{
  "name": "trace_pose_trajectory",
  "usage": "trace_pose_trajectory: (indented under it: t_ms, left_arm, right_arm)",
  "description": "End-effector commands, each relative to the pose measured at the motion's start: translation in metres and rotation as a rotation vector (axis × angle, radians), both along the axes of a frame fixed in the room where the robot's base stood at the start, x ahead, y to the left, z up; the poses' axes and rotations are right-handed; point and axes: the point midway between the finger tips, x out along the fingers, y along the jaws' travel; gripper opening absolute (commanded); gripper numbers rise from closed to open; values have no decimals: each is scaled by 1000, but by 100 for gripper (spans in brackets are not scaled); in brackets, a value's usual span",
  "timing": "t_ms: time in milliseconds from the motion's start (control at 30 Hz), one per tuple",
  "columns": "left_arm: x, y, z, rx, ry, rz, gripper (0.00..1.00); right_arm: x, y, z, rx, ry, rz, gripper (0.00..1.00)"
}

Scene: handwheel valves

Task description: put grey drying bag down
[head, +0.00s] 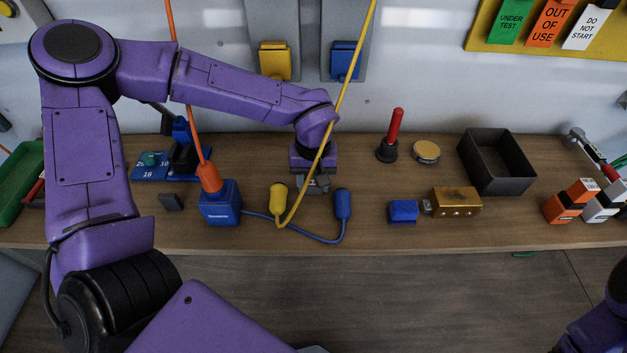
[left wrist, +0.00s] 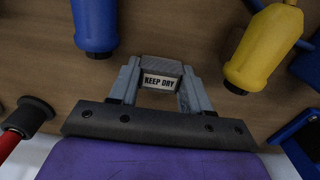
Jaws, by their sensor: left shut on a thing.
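My left gripper (head: 314,184) is low over the wooden bench, near its back edge, pointing down. In the left wrist view its two fingers (left wrist: 160,88) are shut on the grey drying bag (left wrist: 158,67), a small grey block with a white "KEEP DRY" label. In the head view the bag is mostly hidden under my gripper. I cannot tell whether the bag touches the bench top. Only part of my right arm shows at the lower right of the head view; its gripper is out of view.
A yellow plug (head: 279,196) and a blue plug (head: 343,205) lie either side of my left gripper, their cables looping in front. A yellow cable crosses before my arm. A blue box (head: 220,208), red-handled tool (head: 393,140), round tin (head: 426,152), brass block (head: 456,201) and black bin (head: 497,188) stand around.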

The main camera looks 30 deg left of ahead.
Motion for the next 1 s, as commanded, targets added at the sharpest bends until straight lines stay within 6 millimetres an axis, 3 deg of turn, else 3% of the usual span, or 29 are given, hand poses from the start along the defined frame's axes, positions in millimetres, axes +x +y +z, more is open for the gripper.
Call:
trace_pose_trajectory:
  t_ms: [100, 133, 200, 567, 1000]
  left_arm:
    - [0, 0, -3, 0, 1, 0, 19]
    - [0, 0, -3, -1, 1, -1, 51]
    - [0, 0, -3, 0, 0, 0, 73]
    - [0, 0, 4, 0, -2, 1, 73]
    - [1, 0, 104, 1, -3, 0, 73]
  right_arm:
    - [0, 0, 1, 0, 0, 0, 43]
    - [0, 0, 1, 0, 0, 0, 43]
    - [0, 0, 1, 0, 0, 0, 43]
    - [0, 0, 0, 0, 0, 0, 43]
    - [0, 0, 5, 0, 0, 0, 43]
